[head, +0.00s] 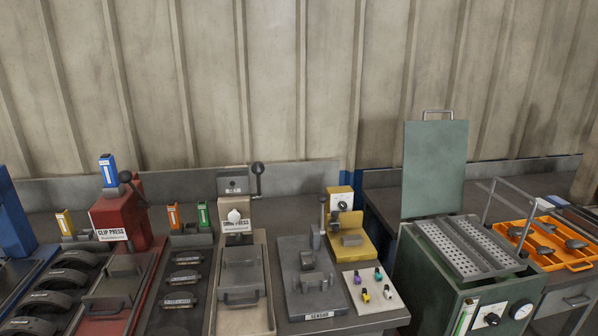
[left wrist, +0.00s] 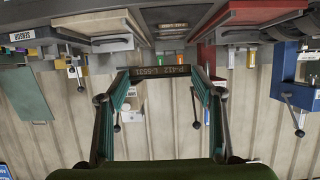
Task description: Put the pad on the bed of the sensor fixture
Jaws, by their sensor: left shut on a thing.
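The sensor fixture (head: 298,300) is a grey plate with a "SENSOR" label at its front, standing right of centre on the bench in the head view. A raised grey block and small uprights stand on it, and no pad shows there. It also appears upside down at the upper left of the left wrist view (left wrist: 20,65). My left gripper (left wrist: 158,78), in the left wrist view only, is shut on the pad (left wrist: 160,71), a dark narrow piece marked "P-412 L-5521" held across its fingertips. My right gripper is in neither view.
Left of the fixture stand a beige press (head: 237,215), a dark tray with several pads (head: 155,320) and the red clip press (head: 122,218). To its right are a yellow gauge stand (head: 375,248), a pale board of small coloured parts (head: 389,301) and a green cabinet with raised lid (head: 434,168).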

